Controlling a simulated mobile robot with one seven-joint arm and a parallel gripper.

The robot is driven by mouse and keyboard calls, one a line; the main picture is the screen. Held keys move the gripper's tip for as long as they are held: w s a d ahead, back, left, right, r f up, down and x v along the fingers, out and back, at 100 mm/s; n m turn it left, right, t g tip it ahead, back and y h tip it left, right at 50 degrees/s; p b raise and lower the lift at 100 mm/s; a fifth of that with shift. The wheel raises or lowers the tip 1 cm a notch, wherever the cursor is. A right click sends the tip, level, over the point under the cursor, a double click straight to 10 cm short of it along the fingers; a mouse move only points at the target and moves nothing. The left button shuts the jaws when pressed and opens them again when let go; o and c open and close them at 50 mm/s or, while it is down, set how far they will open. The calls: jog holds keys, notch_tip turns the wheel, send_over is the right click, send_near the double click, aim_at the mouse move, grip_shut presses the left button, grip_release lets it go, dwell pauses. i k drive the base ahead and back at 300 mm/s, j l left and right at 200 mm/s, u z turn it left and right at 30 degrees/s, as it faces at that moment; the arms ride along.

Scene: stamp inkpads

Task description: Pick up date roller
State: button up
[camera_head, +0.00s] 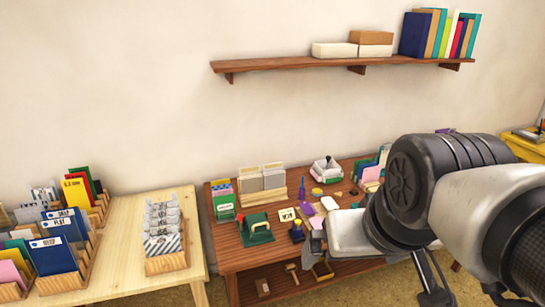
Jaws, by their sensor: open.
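I cannot tell for sure which small item is the date roller. A small dark upright stamp-like item (297,232) with a yellowish top stands near the front middle of the brown table (232,258). My arm hides the table's right part.
A white tray (349,238) lies partly behind my arm. Card holders (262,183) stand along the back. A pale wooden table (120,262) with card racks is at the left. A wall shelf (300,62) holds boxes and books. A lower shelf (285,283) carries several small items.

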aim_at(297, 233)
jog(key=i, duration=0.6)
jog(key=j+z, duration=0.15)
jog(key=j, duration=0.95)
